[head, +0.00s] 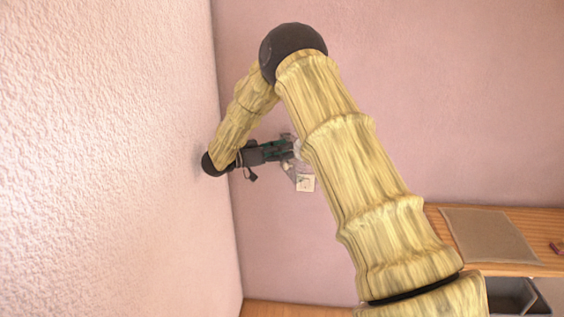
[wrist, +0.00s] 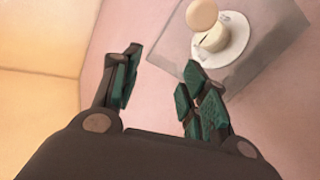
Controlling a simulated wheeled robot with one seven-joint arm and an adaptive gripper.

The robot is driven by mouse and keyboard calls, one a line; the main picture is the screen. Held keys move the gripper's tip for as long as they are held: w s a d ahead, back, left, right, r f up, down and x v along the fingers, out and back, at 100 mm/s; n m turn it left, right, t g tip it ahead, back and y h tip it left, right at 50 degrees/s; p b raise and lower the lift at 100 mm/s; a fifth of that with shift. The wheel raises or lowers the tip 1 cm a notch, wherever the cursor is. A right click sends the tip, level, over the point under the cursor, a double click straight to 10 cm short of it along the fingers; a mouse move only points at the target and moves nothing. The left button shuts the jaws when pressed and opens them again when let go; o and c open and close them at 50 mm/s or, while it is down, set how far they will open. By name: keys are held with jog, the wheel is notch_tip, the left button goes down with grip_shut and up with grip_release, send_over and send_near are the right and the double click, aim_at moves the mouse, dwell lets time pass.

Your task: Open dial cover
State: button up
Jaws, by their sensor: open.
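The dial (wrist: 213,38) is a cream knob on a white round plate, at the upper right of the wrist view. A see-through grey cover (wrist: 262,50) shows around it; I cannot tell whether it is shut or partly raised. In the head view a small pale wall plate (head: 305,184) shows on the pink wall, with the clear cover (head: 288,170) faintly beside it. My gripper (wrist: 160,78) is open and empty, its green-padded fingers apart. Its right finger overlaps the cover's lower left edge in the wrist view; contact cannot be told. In the head view my gripper (head: 288,148) is just above the plate.
A textured pale wall (head: 110,150) stands close on the left, beside my arm's elbow and wrist. A wooden shelf (head: 535,235) with a brown mat (head: 488,238) and a dark open compartment (head: 510,294) is at the lower right. The pink wall (head: 450,100) right of my arm is bare.

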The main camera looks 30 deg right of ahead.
jog(key=shift+r, duration=1.75)
